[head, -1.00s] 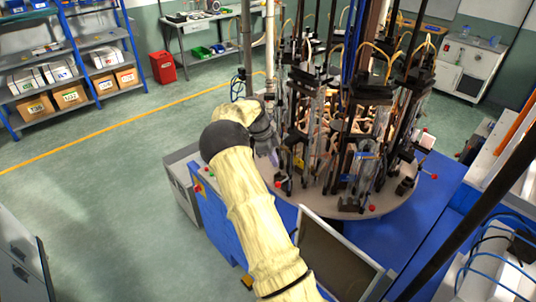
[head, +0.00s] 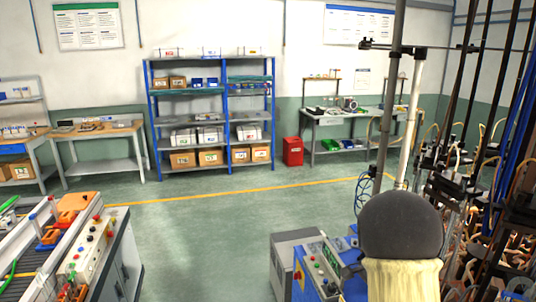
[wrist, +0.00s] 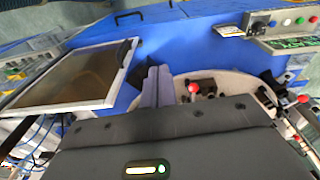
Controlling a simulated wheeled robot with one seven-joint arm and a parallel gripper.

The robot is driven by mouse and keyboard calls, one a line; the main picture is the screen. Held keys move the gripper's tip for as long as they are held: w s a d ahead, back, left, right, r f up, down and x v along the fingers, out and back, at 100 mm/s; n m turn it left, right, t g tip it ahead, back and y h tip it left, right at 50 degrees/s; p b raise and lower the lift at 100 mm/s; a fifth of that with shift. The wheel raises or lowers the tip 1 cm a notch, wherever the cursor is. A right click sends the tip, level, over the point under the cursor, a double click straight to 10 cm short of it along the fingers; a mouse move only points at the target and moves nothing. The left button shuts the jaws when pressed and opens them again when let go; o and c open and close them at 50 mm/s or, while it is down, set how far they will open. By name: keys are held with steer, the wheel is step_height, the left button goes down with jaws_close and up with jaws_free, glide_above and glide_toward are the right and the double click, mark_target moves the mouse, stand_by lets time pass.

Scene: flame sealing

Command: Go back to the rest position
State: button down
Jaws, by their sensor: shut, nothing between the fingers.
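My gripper (wrist: 157,86) shows in the wrist view, its two fingers closed together with nothing between them. It is over the blue machine body (wrist: 190,42) of the sealing machine, close to the pale round table (wrist: 215,80) with a red knob (wrist: 193,88). In the head view, only my arm's dark joint and cream sleeve show at the lower right, and the gripper is out of sight. The sealing machine's carousel (head: 505,190), with dark rods and tan hoses, stands at the right edge of the head view.
A monitor (wrist: 65,75) is left of the gripper in the wrist view. In the head view, a control panel (head: 322,268) stands left of my arm and a conveyor station (head: 85,255) at the lower left. The green floor (head: 205,240) between them is clear.

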steer(key=s+a+f+n+t+b, duration=0.1)
steer(key=s+a+n+b, duration=0.3)
steer(key=s+a+n, duration=0.9)
steer(key=s+n+t, duration=0.1)
steer(key=s, duration=0.2)
steer(key=shift+s+f+t+y, duration=0.3)
steer(key=shift+y, duration=0.1)
